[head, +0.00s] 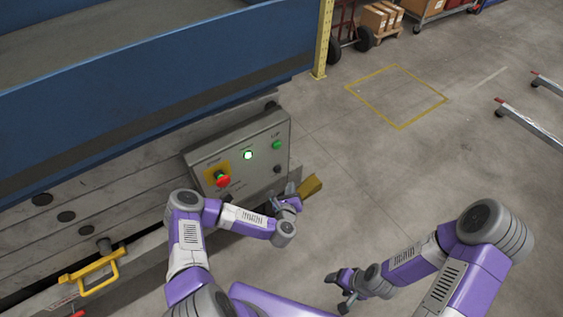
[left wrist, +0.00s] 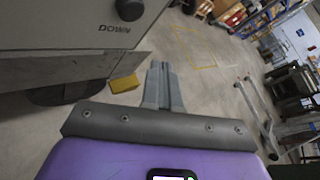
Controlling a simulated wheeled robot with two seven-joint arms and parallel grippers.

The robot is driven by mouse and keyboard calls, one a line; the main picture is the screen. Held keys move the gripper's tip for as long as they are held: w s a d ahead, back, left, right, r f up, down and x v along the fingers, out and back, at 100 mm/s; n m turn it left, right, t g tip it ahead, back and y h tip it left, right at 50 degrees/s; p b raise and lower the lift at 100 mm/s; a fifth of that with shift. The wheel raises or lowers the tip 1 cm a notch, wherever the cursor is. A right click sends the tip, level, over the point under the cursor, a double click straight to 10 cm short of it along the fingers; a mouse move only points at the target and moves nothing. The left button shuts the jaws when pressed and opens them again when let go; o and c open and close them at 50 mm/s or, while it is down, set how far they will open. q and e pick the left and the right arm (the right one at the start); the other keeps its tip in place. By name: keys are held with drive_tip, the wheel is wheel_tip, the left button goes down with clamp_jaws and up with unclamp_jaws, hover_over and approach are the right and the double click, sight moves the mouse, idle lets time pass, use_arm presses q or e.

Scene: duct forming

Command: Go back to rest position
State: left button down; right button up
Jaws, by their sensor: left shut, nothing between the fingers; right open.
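My left gripper (head: 292,194) is beside the lower right corner of the grey control panel (head: 240,158) in the head view. In the left wrist view its fingers (left wrist: 163,86) are together with nothing between them, apart from the panel. A dark knob (left wrist: 130,9) above the word DOWN shows in the left wrist view. My right gripper (head: 346,292) is low at the bottom centre, open and empty.
A blue machine (head: 150,85) fills the upper left. A yellow handle (head: 95,272) sticks out at the lower left. A yellow block (head: 311,187) lies behind my left gripper. Metal legs (head: 535,122) stand at the right. The floor between is clear, with a yellow marked square (head: 398,128).

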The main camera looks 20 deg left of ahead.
use_arm(q)
drive_tip(key=shift+d, duration=0.1)
drive_tip(key=s+d+m+g+h+p, duration=0.4)
drive_tip(key=s+d+m+g+h, duration=0.45)
drive_tip(key=m, duration=1.35)
use_arm(e)
wheel_tip(320, 180, up, 8)
drive_tip(key=p, duration=0.3)
drive_tip(key=shift+f+p, duration=0.2)
drive_tip(key=shift+p, duration=0.15)
use_arm(q)
drive_tip(key=s+a+r+m+g+y, duration=0.1)
drive_tip(key=s+a+r+m+g, duration=0.1)
drive_tip(key=s+m, duration=0.7)
drive_tip(key=s+a+r+m+g+y, duration=0.1)
drive_tip(key=s+m+g, duration=0.2)
drive_tip(key=s+m, duration=0.6)
drive_tip(key=shift+a+r+m, duration=0.3)
drive_tip(key=shift+a+r, duration=0.05)
use_arm(e)
drive_tip(key=shift+c, duration=0.3)
